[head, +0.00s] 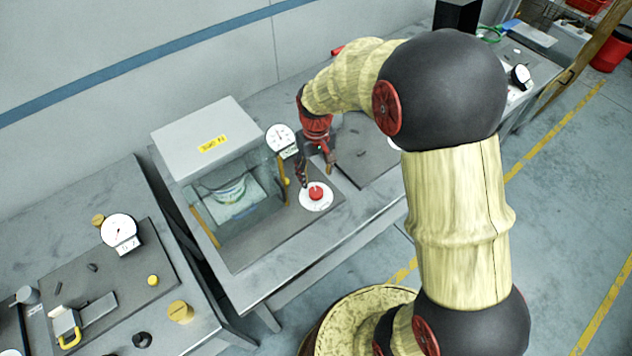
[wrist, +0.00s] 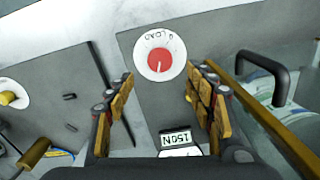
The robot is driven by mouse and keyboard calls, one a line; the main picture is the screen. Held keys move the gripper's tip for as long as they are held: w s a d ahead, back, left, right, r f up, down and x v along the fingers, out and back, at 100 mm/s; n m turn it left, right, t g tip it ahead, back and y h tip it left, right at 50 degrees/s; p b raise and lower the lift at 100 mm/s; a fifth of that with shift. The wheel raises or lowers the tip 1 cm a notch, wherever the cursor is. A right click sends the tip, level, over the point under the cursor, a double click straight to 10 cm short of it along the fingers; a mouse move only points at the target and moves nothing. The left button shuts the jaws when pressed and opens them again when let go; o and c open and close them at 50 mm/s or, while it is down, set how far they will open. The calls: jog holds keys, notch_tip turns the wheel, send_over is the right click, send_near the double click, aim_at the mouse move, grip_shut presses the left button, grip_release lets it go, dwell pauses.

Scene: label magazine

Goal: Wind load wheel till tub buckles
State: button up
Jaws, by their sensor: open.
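The load wheel is a red knob (head: 316,192) on a white dial marked LOAD, on the grey base plate (head: 252,243) beside the test chamber. In the wrist view the red knob (wrist: 160,62) lies just beyond my fingertips, centred between them. My gripper (head: 317,172) is open and empty above the knob; in the wrist view its two fingers (wrist: 160,76) stand apart with the knob uncovered. The tub (head: 230,193), pale with a green-blue band, sits inside the clear-walled chamber and looks upright. Its wall partly shows at the right of the wrist view (wrist: 288,92).
A round gauge (head: 281,139) stands at the chamber's corner, close to my gripper. A grey box (head: 207,138) tops the chamber. A black handle (wrist: 268,72) and yellow post (wrist: 275,130) stand right of my fingers in the wrist view. A second bench (head: 65,235) holds another gauge.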

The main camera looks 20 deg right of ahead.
jog(key=shift+r, duration=1.65)
jog(key=s+r+t+b, duration=0.2)
jog(key=s+r, duration=0.2)
jog(key=s, duration=0.3)
jog(key=s+r+m+t+b, duration=0.1)
jog(key=s+r+b, duration=0.2)
jog(key=s, duration=0.4)
jog(key=s+r+t+b, duration=0.2)
jog(key=s+r, duration=0.4)
jog(key=s, duration=0.2)
jog(key=shift+m+t, duration=0.3)
